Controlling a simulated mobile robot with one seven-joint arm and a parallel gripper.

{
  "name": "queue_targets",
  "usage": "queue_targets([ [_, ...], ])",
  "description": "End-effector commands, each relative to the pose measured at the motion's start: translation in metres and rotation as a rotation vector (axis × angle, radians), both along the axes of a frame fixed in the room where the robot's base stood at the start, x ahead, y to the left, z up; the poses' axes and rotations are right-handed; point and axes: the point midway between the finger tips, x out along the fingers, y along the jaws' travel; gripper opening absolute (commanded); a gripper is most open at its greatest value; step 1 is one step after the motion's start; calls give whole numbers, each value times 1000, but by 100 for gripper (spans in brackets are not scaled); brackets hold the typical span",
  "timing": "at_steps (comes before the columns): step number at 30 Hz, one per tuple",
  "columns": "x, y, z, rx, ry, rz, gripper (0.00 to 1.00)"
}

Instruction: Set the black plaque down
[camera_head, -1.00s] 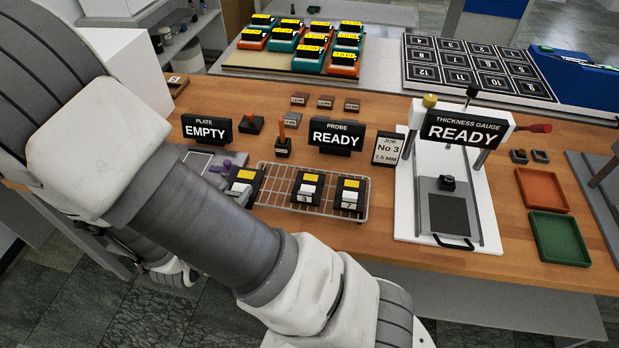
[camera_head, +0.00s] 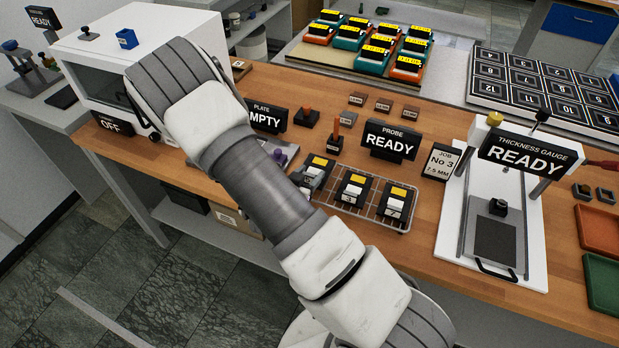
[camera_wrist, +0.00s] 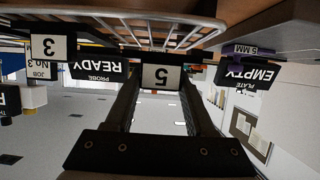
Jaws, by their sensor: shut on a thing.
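A black plaque with a yellow patch (camera_head: 320,162) is at the left end of the wire rack (camera_head: 408,222) in the head view. The wrist view, which is upside down, shows its white tag reading 5 (camera_wrist: 161,77). My gripper (camera_wrist: 160,92) is shut on this plaque, one finger on each side; in the head view my arm partly covers it. The plaque looks level, at about rack height. I cannot tell whether it touches the wires. Two similar plaques stand on the rack, a middle one (camera_head: 352,190) and a right one (camera_head: 397,202).
Behind the rack stand the PROBE READY sign (camera_head: 389,141) and a partly hidden PLATE sign (camera_head: 266,116). A thickness gauge (camera_head: 450,235) is to the right. A white oven marked OFF (camera_head: 90,60) is at the left. The rack sits near the table's front edge.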

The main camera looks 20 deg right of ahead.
Motion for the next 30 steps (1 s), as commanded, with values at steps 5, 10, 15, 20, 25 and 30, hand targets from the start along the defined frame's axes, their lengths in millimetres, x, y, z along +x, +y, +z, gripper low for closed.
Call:
queue_targets([
  [5, 0, 0, -16, 0, 0, -1, 0],
  [10, 0, 0, -18, 1, -1, 0, 0],
  [15, 0, 0, -19, 0, -1, 0, 0],
  [20, 0, 0, -22, 1, -1, 0, 62],
  [25, 0, 0, -21, 0, 0, 0, 84],
  [30, 0, 0, -21, 0, 0, 0, 84],
])
